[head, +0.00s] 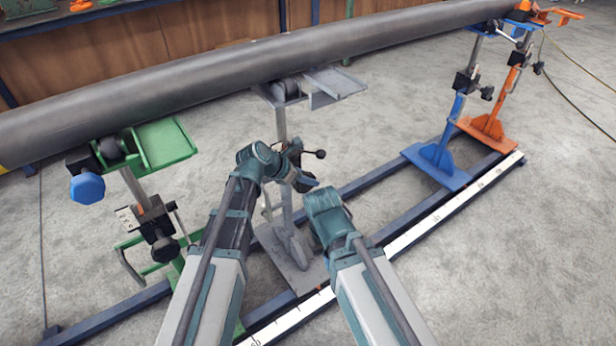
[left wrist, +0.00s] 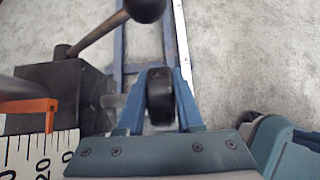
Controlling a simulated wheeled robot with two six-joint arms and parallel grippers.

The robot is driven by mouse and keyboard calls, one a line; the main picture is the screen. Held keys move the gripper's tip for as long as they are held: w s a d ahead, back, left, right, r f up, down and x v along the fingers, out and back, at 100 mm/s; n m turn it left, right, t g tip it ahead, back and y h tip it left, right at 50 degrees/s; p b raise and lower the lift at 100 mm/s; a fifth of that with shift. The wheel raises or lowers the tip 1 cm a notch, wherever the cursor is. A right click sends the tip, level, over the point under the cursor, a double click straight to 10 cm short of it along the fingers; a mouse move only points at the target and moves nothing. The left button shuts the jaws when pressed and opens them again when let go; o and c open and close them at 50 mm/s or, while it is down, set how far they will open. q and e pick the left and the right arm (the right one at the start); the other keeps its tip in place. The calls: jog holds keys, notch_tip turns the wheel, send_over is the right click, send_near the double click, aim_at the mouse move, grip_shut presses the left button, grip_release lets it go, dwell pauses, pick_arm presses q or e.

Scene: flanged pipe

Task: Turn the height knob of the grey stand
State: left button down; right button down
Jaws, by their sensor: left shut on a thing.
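The grey stand (head: 281,125) stands under the pipe in the middle of the head view, with its flat foot (head: 285,250) on the floor rails. My left gripper (head: 304,181) is at the stand's clamp, below the pipe. In the left wrist view its two blue fingers (left wrist: 160,84) are shut on the dark round height knob (left wrist: 160,97), one finger on each side. The dark clamp block (left wrist: 65,92) is left of the knob. My right arm's wrist (head: 326,210) is to the right and nearer; its fingertips are hidden.
The long grey pipe (head: 250,62) runs across several stands. A lever with a black ball (head: 320,154) sticks out beside my left gripper. The green stand (head: 165,143) is on the left; blue (head: 440,160) and orange (head: 490,126) stands are on the right. Floor at lower right is clear.

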pick_arm(q)
jog(key=c, duration=0.6)
grip_release()
jog(key=shift+o, duration=0.2)
jog(key=p+v, duration=0.8)
jog(key=v, duration=0.4)
